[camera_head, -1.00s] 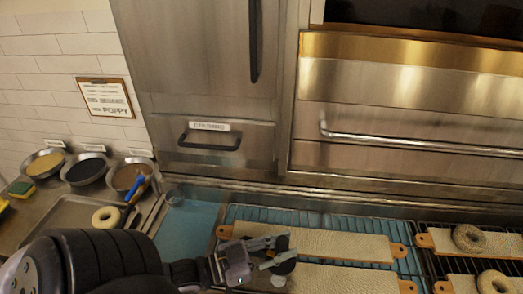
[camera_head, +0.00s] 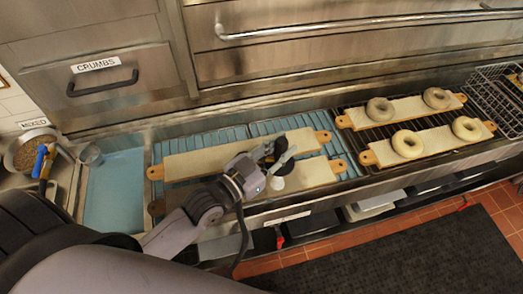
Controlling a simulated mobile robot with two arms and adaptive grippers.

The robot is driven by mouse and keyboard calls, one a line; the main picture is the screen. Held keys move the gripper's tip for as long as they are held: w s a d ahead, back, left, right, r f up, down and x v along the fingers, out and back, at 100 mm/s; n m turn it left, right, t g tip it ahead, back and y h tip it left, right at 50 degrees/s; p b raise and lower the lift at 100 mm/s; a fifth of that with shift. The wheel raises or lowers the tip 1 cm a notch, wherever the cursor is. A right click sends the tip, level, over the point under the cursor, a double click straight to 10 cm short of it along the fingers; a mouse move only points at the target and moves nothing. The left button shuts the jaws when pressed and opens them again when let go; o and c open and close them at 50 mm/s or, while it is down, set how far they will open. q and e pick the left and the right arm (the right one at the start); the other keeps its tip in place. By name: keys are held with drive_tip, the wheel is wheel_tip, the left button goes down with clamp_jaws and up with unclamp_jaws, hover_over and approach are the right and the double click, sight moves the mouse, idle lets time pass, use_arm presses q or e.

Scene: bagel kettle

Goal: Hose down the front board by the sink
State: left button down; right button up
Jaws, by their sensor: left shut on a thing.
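My left gripper (camera_head: 275,168) is shut on a dark hand-held piece with a pale, round end, which looks like a spray head; the fingers hide part of it. A black hose (camera_head: 242,235) hangs below the wrist. The gripper is over the front board (camera_head: 312,174), a long pale board with orange ends, whose middle is hidden by my arm. A similar back board (camera_head: 205,161) lies behind it. Both lie on a blue rack beside the blue basin (camera_head: 114,192). I cannot make out any water spray. My right gripper is out of view.
Two more boards with bagels (camera_head: 408,144) lie on a dark rack to the right. A wire basket (camera_head: 492,97) stands beyond them. A steel drawer labelled CRUMBS (camera_head: 103,84) is behind the basin. A bowl (camera_head: 30,150) sits at the left. A dark mat (camera_head: 400,255) covers the floor.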

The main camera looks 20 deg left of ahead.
use_arm(q)
drive_tip(key=w+d+b, duration=0.2)
drive_tip(key=w+d, duration=0.6)
drive_tip(key=d, duration=0.3)
drive_tip(key=s+a+p, duration=0.2)
drive_tip(key=s+a, duration=1)
drive_tip(key=a, duration=0.4)
drive_tip(key=s+a+p, duration=0.3)
drive_tip(key=s+a, duration=0.9)
drive_tip(key=a, duration=0.5)
drive_tip(key=s+a+p, duration=0.3)
drive_tip(key=s+a, duration=0.9)
drive_tip(key=a, duration=0.5)
drive_tip(key=shift+s+a, duration=0.2)
drive_tip(key=shift+s, duration=0.1)
